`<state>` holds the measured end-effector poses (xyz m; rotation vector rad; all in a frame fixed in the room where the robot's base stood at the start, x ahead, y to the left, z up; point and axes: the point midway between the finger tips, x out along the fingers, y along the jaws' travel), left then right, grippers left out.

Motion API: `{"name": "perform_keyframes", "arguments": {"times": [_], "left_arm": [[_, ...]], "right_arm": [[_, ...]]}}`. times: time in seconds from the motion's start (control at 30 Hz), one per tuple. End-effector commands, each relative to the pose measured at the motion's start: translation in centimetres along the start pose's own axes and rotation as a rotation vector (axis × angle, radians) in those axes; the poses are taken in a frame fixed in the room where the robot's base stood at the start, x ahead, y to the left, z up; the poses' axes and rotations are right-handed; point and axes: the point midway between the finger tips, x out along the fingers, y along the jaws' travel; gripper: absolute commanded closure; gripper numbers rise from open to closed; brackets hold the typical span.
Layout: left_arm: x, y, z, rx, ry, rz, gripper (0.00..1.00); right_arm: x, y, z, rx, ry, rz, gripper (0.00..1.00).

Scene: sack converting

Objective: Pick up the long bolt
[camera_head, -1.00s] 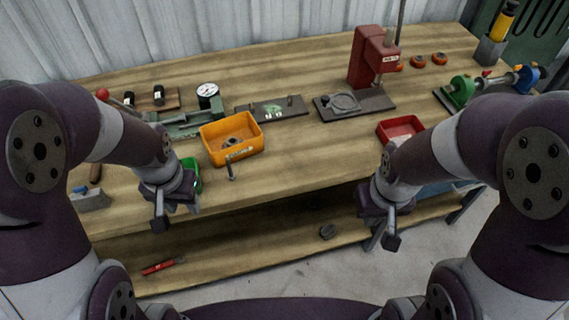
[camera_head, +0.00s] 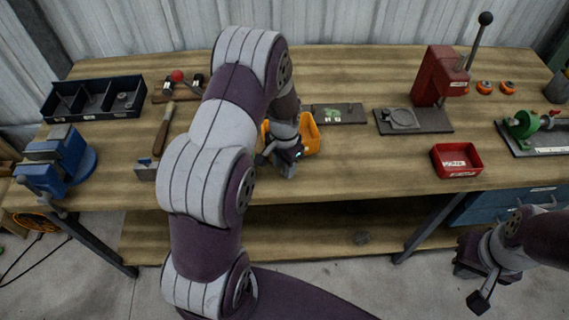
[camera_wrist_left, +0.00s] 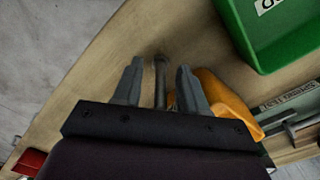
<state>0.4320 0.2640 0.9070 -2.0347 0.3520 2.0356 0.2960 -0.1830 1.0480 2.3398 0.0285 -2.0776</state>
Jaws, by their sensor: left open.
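The long bolt (camera_wrist_left: 160,84) shows in the left wrist view as a thin grey shank with a wider round end, at the table's front edge. My left gripper (camera_wrist_left: 160,68) is open, with one finger on each side of the bolt in that view; I see gaps on both sides, and cannot tell how far below the fingers it lies. In the head view my left gripper (camera_head: 287,160) is in front of the orange bin (camera_head: 311,136), and the bolt is hidden there. My right gripper (camera_head: 482,290) is low at the right, off the bench; its jaw opening is unclear.
A green bin (camera_wrist_left: 283,38) lies close to my left gripper in the wrist view. The red tray (camera_head: 457,160) and red press (camera_head: 437,78) stand right. A blue vise (camera_head: 58,160) and dark organiser (camera_head: 92,99) stand left. The wood between orange bin and red tray is clear.

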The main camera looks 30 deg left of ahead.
Motion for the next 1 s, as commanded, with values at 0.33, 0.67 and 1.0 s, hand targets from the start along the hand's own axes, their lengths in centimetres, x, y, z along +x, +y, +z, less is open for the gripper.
{"name": "perform_keyframes", "arguments": {"times": [0.33,0.67,1.0], "left_arm": [[0.7,0.0,0.0,0.000,0.001,0.000,0.81],[0.6,0.0,0.0,-0.001,0.001,-0.001,1.00],[-2.7,-0.1,-0.1,-0.001,0.005,-0.003,1.00]], "right_arm": [[0.0,0.0,0.0,0.000,0.000,0.000,1.00],[0.0,0.0,0.0,0.000,0.000,0.000,1.00],[0.8,0.0,0.1,0.000,0.000,0.000,1.00]]}}
